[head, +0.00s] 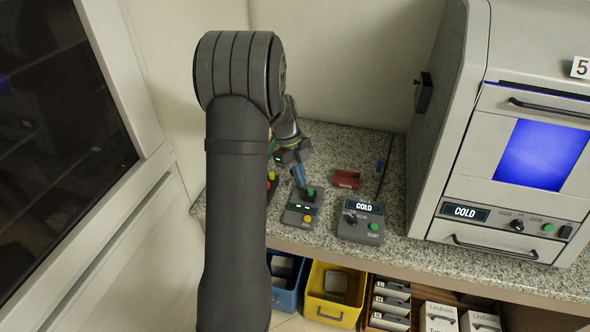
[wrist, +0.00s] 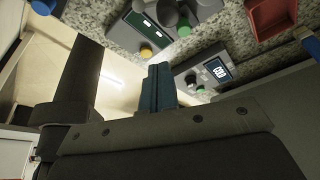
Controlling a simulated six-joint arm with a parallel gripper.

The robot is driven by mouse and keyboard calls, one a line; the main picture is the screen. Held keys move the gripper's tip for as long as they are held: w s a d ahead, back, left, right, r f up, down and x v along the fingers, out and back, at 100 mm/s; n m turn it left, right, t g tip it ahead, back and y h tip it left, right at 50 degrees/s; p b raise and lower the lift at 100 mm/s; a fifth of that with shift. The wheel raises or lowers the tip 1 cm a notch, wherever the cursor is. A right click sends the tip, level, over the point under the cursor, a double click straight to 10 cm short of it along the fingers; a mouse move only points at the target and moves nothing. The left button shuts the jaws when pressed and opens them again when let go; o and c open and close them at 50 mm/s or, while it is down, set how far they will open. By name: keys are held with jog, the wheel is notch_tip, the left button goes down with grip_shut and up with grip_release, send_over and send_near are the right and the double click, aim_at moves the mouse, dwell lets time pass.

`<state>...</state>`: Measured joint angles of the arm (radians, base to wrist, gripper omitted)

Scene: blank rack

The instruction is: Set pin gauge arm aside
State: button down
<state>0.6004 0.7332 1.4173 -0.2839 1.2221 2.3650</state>
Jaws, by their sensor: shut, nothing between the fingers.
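My gripper (head: 300,178) is shut, with nothing seen between its blue fingers. It points down just above a small grey control box (head: 302,207) with a green and a yellow button. In the wrist view the blue fingers (wrist: 158,88) are together at the middle, and the box (wrist: 130,32) is at the top. I cannot make out a pin gauge for sure. A thin dark rod (head: 384,167) with a blue piece near it lies to the right on the counter.
A small red tray (head: 346,179) and a COLD control box (head: 361,221) are right of my gripper. A large grey machine (head: 450,130) stands further right. Blue (head: 284,298) and yellow (head: 332,312) bins are below the counter (head: 330,140). My arm hides part of the left side.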

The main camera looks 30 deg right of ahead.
jog(key=d+v, duration=0.1)
jog(key=v, duration=0.9)
jog(key=shift+w, duration=0.2)
jog(key=shift+d, duration=0.1)
jog(key=d+f+n, duration=0.1)
jog(key=f+n, duration=0.1)
jog(key=f, duration=0.1)
jog(key=s+d+f+n+t+h, duration=0.1)
jog(key=f+n, duration=0.1)
jog(key=f, duration=0.1)
jog(key=s+d+f+n, duration=0.1)
jog(key=f+n, duration=0.1)
jog(key=f, duration=0.1)
jog(key=shift+s+d+f, duration=0.15)
jog(key=shift+s+f, duration=0.05)
jog(key=shift+f, duration=0.15)
jog(key=shift+w+d+n+t+h, duration=0.1)
jog(key=shift+d+n+t+h, duration=0.3)
jog(key=shift+d+n, duration=0.8)
jog(key=shift+d+n+t+h, duration=0.4)
jog(key=shift+d+n, duration=0.55)
jog(key=shift+n, duration=0.35)
jog(key=shift+a, duration=0.1)
